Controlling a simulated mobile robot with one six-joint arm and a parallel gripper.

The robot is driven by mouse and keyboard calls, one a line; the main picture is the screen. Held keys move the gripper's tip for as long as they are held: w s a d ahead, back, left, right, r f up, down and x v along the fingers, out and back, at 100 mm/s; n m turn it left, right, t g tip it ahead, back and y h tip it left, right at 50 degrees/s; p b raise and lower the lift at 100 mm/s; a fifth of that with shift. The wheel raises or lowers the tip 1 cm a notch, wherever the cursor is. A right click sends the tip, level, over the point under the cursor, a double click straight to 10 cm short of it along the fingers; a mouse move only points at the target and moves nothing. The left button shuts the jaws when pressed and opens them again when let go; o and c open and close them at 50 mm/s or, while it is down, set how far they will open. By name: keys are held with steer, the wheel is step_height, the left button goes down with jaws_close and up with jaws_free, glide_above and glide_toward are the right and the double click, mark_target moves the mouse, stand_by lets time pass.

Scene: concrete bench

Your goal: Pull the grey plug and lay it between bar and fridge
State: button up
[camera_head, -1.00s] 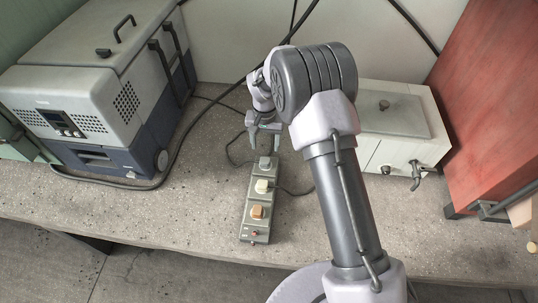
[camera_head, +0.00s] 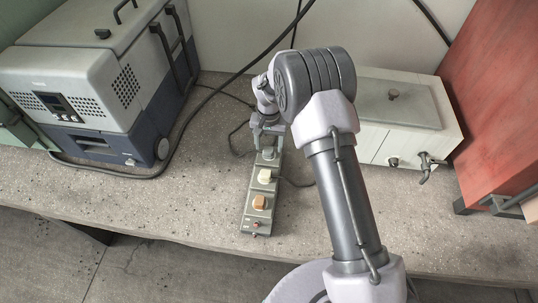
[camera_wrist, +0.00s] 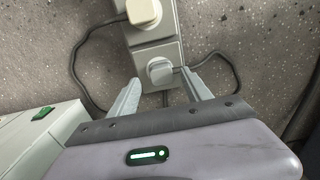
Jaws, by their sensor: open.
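The power bar (camera_head: 247,222) lies on the bench and holds three plugs in a row. The grey plug (camera_head: 269,153) is at its far end; a cream plug (camera_head: 265,176) and a tan plug (camera_head: 259,202) are nearer. My gripper (camera_head: 268,138) is over the far end of the bar. In the wrist view the grey plug (camera_wrist: 160,72) shows between the tips of my open gripper (camera_wrist: 158,78), with a finger on each side and gaps visible. The plug is still seated in the bar. The fridge (camera_head: 83,88), grey and blue, stands to the left.
Bare bench (camera_head: 200,170) lies between bar and fridge, with a black cable (camera_head: 190,132) along the fridge side. A thin cord loops beside the bar. A white box with a tap (camera_head: 405,120) and a red cabinet (camera_head: 500,90) stand at right.

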mark_target(267, 150)
step_height(267, 150, down, 3)
steer(key=shift+f+b, duration=0.1)
steer(key=shift+b, duration=0.65)
steer(key=shift+s, duration=0.1)
steer(key=shift+a, duration=0.4)
stand_by(0.4)
jaws_close()
